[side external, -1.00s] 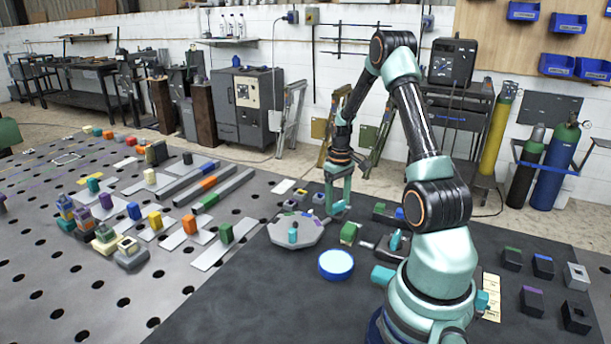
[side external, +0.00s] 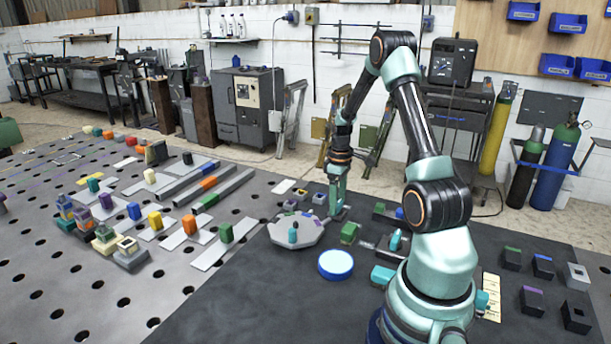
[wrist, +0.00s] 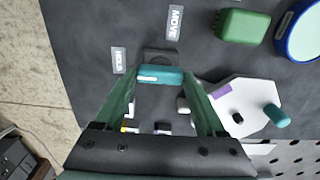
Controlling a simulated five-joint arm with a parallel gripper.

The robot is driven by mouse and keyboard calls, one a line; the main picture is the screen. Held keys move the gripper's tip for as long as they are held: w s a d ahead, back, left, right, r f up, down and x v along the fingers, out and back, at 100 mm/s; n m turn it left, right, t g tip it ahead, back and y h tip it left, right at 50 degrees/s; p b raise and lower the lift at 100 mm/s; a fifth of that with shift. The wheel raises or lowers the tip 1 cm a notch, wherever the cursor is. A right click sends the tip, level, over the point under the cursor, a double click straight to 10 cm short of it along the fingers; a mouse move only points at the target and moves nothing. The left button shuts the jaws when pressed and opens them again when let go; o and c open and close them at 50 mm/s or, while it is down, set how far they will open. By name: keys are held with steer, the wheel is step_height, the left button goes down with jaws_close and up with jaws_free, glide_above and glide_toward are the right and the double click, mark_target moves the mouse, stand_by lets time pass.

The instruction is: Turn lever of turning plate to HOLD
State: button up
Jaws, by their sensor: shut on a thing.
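The HOLD label (wrist: 118,60) and the MOVE label (wrist: 174,23) lie on the dark mat in the wrist view. A teal lever (wrist: 160,73) sits between my fingertips, with a dark base (wrist: 160,55) just beyond it. My gripper (side external: 337,211) is shut on the lever, low at the mat's far edge in the side view. The pale many-sided turning plate (side external: 296,236) lies left of my gripper there, and shows at the right in the wrist view (wrist: 240,108). A teal peg (wrist: 276,115) stands on it. I cannot tell exactly which label the lever points at.
A green block (wrist: 243,25) and a blue-rimmed white disc (side external: 336,265) lie near the plate. Several small blocks and dark holders stand on the mat right of my gripper. The perforated table at the left carries many coloured blocks.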

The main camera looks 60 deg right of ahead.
steer(key=o, duration=1.3)
step_height(320, 180, up, 12)
steer(key=shift+r, duration=0.1)
steer(key=w+a+r+t+h, duration=0.1)
steer(key=w+a+r, duration=0.35)
steer(key=a, duration=0.45)
steer(key=s+a+r+t, duration=0.1)
steer(key=a, duration=0.7)
steer(key=s+a+r+t, duration=0.2)
steer(key=a, duration=0.6)
steer(key=s+a+r+t+y, duration=0.1)
steer(key=a+r, duration=0.1)
steer(key=a, duration=0.6)
steer(key=shift+s+t, duration=0.3)
steer(key=shift+s, duration=0.1)
